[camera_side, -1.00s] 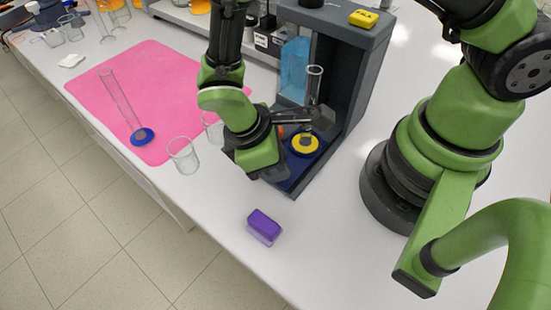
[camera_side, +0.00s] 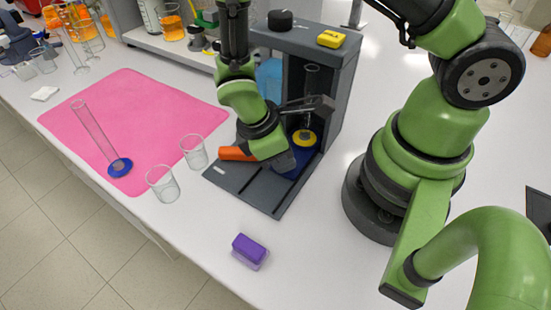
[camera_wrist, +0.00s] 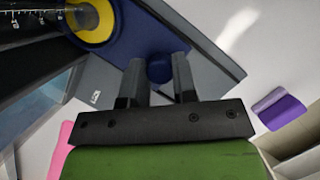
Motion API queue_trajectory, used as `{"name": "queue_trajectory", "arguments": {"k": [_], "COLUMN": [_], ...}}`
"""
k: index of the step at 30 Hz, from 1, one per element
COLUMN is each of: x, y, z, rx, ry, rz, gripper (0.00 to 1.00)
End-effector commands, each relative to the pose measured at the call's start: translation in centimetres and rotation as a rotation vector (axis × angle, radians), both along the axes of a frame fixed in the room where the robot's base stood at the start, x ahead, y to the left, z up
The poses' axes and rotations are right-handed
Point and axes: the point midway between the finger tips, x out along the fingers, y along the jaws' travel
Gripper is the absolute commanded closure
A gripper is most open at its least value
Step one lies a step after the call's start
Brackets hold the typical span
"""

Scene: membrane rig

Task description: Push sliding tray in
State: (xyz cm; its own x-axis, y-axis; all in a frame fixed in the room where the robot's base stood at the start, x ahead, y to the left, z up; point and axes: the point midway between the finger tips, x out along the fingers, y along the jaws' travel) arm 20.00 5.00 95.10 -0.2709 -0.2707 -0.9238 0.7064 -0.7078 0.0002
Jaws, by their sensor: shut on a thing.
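The sliding tray is dark blue and carries a yellow ring with a clear graduated cylinder standing in it. In the side view the tray (camera_side: 301,160) lies mostly within the grey housing (camera_side: 335,100), over its base plate. The yellow ring (camera_side: 304,138) and cylinder (camera_side: 311,85) are inside the housing. In the wrist view the tray (camera_wrist: 125,40) has a round blue knob (camera_wrist: 159,68) at its near edge. My gripper (camera_wrist: 158,76) is shut on this knob, one finger on each side. In the side view my gripper (camera_side: 277,160) hides the knob and part of the tray.
The grey base plate (camera_side: 255,190) is bare in front of the tray. An orange piece (camera_side: 237,153) shows beside my gripper. A purple block (camera_side: 250,249) lies in front.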

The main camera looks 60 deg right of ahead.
Motion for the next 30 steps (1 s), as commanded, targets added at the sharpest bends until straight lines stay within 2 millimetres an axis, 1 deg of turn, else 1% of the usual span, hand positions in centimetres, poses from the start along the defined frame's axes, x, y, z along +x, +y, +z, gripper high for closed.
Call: {"name": "queue_trajectory", "arguments": {"k": [5, 6, 8, 9, 17, 20, 23, 30], "x": [0.1, 0.1, 0.1, 0.1, 0.0, 0.2, 0.6, 2.0], "y": [0.1, 0.1, 0.1, 0.1, 0.1, 0.2, 0.6, 1.9], "z": [0.0, 0.0, 0.0, 0.0, 0.0, 0.4, 1.6, 6.1], "rx": [0.004, 0.004, 0.003, 0.003, 0.001, 0.001, 0.001, 0.004], "ry": [-0.005, -0.005, -0.004, -0.004, -0.002, -0.003, -0.007, -0.01], "rz": [0.004, 0.004, 0.004, 0.004, 0.002, 0.001, 0.003, 0.002], "gripper": [1.0, 0.72, 0.58, 0.49, 0.48, 0.48, 0.48, 0.48]}}
